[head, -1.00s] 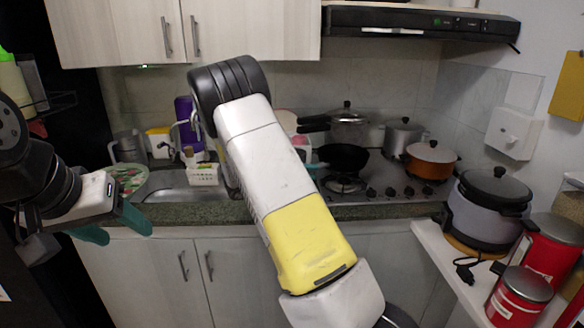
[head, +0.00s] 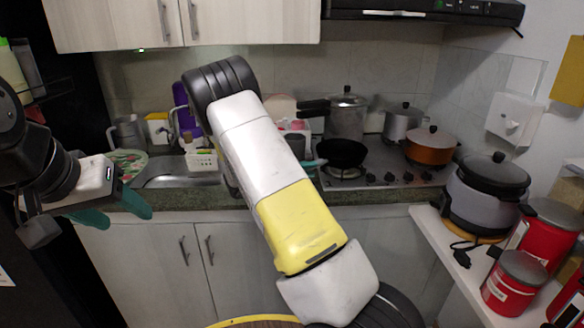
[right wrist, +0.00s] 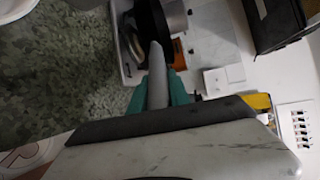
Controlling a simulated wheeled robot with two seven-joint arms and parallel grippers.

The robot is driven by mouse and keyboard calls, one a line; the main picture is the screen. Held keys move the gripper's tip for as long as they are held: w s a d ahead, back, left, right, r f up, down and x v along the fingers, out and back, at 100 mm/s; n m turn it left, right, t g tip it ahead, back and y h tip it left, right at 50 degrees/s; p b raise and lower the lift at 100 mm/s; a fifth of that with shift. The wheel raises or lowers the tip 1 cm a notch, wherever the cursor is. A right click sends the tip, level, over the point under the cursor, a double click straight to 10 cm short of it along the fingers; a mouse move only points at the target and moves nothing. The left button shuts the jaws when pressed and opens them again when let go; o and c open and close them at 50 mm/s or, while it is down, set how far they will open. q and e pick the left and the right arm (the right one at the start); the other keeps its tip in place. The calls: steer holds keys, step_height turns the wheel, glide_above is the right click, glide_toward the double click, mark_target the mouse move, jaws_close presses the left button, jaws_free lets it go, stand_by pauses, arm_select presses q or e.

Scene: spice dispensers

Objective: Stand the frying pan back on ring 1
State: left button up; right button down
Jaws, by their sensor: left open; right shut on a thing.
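The black frying pan (head: 342,153) is over the front left of the hob in the head view, above ring 1 (head: 345,173), whose grate shows below it. I cannot tell whether the pan touches the grate. In the right wrist view, my right gripper (right wrist: 160,92) has its teal fingers shut on the grey pan handle (right wrist: 157,68), and the dark pan (right wrist: 152,22) lies beyond. In the head view my right arm hides most of that gripper. My left gripper (head: 121,208) is open and empty, left of the sink and in front of the counter.
A pressure cooker (head: 346,122) stands behind the pan. A grey pot (head: 401,124) and an orange pot (head: 431,147) are to its right. A white basket (head: 202,161) and other items crowd the sink to the left. The range hood (head: 420,14) hangs above.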

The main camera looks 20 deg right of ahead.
steer(key=shift+f, duration=0.5)
steer(key=c, duration=1.1)
jaws_free()
steer(key=shift+c, duration=0.2)
steer(key=shift+f, duration=0.15)
steer(key=shift+a, duration=0.15)
